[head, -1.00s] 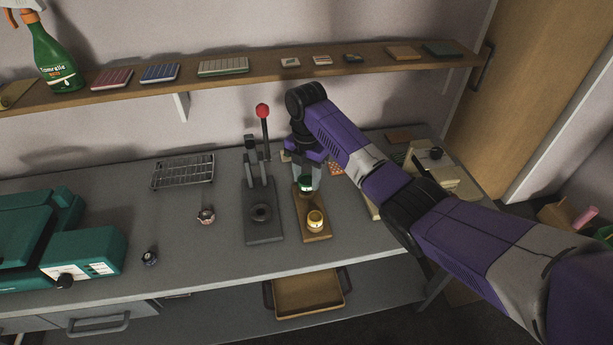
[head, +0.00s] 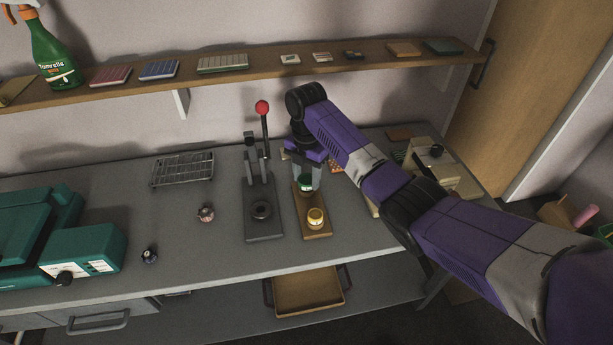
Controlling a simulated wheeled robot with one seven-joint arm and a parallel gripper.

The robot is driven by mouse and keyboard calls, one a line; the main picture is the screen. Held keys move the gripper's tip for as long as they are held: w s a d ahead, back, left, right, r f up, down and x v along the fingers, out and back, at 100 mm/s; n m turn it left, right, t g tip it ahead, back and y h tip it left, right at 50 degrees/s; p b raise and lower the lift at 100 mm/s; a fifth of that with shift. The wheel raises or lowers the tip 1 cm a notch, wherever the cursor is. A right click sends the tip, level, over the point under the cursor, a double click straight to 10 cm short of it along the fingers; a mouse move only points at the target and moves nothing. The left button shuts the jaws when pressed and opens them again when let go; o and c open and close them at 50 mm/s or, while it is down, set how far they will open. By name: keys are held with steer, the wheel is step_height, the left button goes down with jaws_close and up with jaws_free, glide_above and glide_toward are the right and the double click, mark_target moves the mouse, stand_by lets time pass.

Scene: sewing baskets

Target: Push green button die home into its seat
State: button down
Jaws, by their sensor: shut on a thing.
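The green button die (head: 305,184) is a small green cylinder at the back part of a wooden block (head: 318,235). My gripper (head: 305,180) points down over the block, shut on the green die. A yellow die (head: 316,217) with a pale top sits at the front of the same block. A dark hand press (head: 262,223) with a red-knobbed lever stands just left of the block. The fingers partly cover the green die, and its underside and seat are hidden, so I cannot tell how deep it sits.
A wire rack (head: 183,170), a small pinkish item (head: 206,213) and a small dark item (head: 149,255) lie on the grey bench to the left. A green machine (head: 85,255) stands at far left. A sewing machine (head: 440,170) stands right, behind my arm. A shelf (head: 130,93) runs above.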

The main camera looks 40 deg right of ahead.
steer(key=shift+f, duration=0.55)
steer(key=c, duration=0.6)
jaws_free()
steer(key=shift+c, duration=0.2)
steer(key=shift+r+b, duration=0.55)
steer(key=shift+r, duration=3.4)
